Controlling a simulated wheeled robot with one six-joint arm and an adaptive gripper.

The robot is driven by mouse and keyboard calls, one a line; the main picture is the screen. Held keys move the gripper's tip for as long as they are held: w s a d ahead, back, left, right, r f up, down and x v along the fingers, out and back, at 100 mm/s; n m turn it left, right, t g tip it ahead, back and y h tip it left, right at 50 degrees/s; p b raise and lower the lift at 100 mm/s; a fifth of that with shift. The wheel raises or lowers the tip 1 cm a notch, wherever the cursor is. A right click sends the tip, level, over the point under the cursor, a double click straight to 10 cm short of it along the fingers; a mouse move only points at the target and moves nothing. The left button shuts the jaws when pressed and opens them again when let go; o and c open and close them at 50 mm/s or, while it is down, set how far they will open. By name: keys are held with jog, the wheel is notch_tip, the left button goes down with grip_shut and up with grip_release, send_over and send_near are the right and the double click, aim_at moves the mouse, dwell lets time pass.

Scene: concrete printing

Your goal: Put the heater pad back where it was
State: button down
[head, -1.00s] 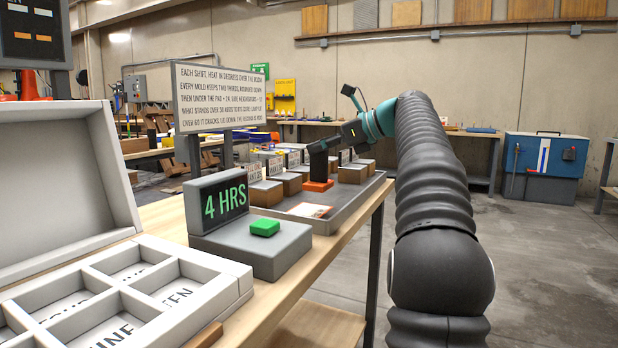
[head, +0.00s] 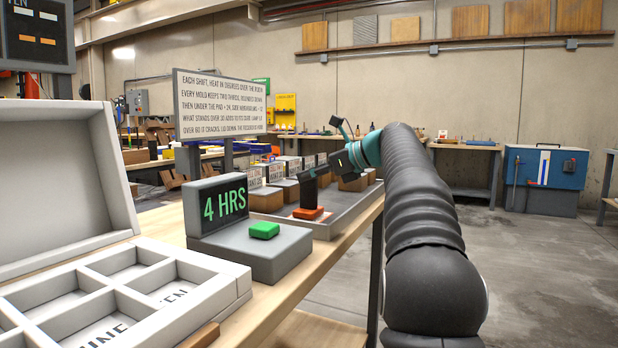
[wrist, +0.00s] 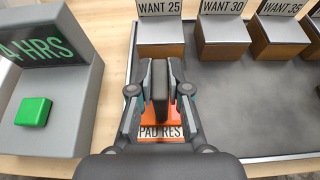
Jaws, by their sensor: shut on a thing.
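The heater pad (head: 308,213) is an orange slab with an upright black handle (head: 309,191). My gripper (wrist: 160,88) is shut on that handle, which also shows between the fingers in the wrist view (wrist: 160,78). The pad is at the near left end of the grey tray, over the white and orange label reading PAD REST (wrist: 160,132). The pad hides part of the label, and its front edge shows below the pad in the wrist view. I cannot tell whether the pad touches the tray or hovers just above it.
Brown molds with grey tops and WANT signs (wrist: 223,40) stand along the tray (wrist: 245,95). A grey timer box (head: 255,258) reading 4 HRS, with a green button (head: 264,230), stands left of the pad. A compartment box (head: 130,290) is nearer. The tray's middle is bare.

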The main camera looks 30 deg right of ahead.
jog(key=c, duration=1.1)
grip_release()
jog(key=shift+f, duration=0.1)
jog(key=shift+c, duration=0.2)
jog(key=shift+s+d+r, duration=0.15)
jog(key=shift+s+r, duration=0.05)
jog(key=shift+r, duration=0.05)
jog(key=p+v, duration=0.2)
jog(key=v, duration=0.9)
jog(key=shift+s+d, duration=0.15)
jog(key=shift+s, duration=0.1)
